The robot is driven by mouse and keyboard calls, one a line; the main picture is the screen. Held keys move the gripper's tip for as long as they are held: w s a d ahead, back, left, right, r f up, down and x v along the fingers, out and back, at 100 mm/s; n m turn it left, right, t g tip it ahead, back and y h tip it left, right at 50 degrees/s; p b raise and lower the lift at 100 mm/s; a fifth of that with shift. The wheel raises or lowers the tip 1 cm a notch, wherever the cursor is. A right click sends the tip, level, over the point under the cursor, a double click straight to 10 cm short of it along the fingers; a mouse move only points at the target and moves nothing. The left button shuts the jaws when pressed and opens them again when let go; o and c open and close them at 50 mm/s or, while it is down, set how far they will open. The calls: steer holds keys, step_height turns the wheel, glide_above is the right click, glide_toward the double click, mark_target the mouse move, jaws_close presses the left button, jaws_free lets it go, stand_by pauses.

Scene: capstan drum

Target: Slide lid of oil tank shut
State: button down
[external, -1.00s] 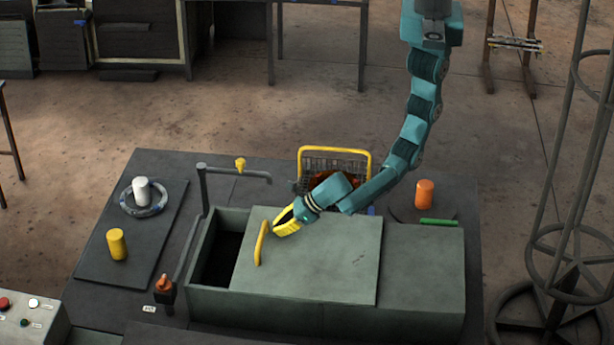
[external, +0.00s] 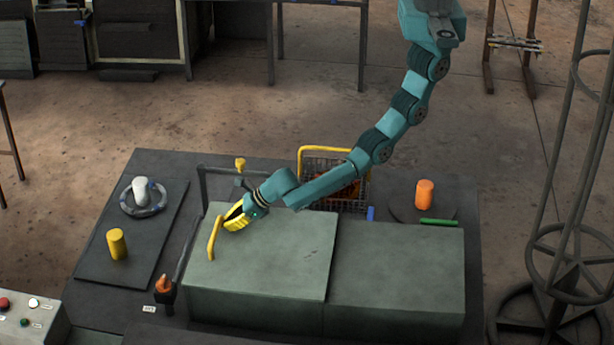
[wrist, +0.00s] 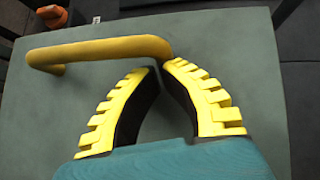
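The oil tank (external: 395,270) is a long grey-green box on the dark table. Its flat grey-green lid (external: 285,250) lies over the left part, and no dark opening shows at the left end. The yellow bar handle (external: 215,238) stands near the lid's left edge; in the wrist view the handle (wrist: 95,50) crosses ahead of the fingers. My gripper (external: 228,222) is low over the lid, just right of the handle. Its yellow fingertips (wrist: 161,68) nearly meet with nothing between them. The right fingertip appears to touch the handle's near end.
A black pipe (external: 200,175) with a yellow knob (external: 240,163) stands behind the tank's left end. An orange-topped lever (external: 164,285) is at the front left. A wire basket (external: 325,165) and an orange cylinder (external: 425,193) stand behind the tank.

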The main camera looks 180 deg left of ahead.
mark_target(246, 228)
stand_by(0.3)
steer(key=shift+a+r+p, duration=0.2)
steer(key=shift+a+p, duration=0.05)
steer(key=shift+p, duration=0.25)
steer(key=a+p, duration=0.2)
steer(key=a+r+p, duration=0.1)
steer(key=a+p, duration=0.1)
steer(key=p, duration=0.1)
steer(key=shift+s+a+r, duration=0.1)
steer(key=shift+a+r, duration=0.05)
steer(key=shift+a, duration=0.05)
steer(key=p+v, duration=0.2)
steer(key=v, duration=0.2)
steer(key=p+v, duration=0.2)
steer(key=v, duration=0.2)
steer(key=shift+a, duration=0.35)
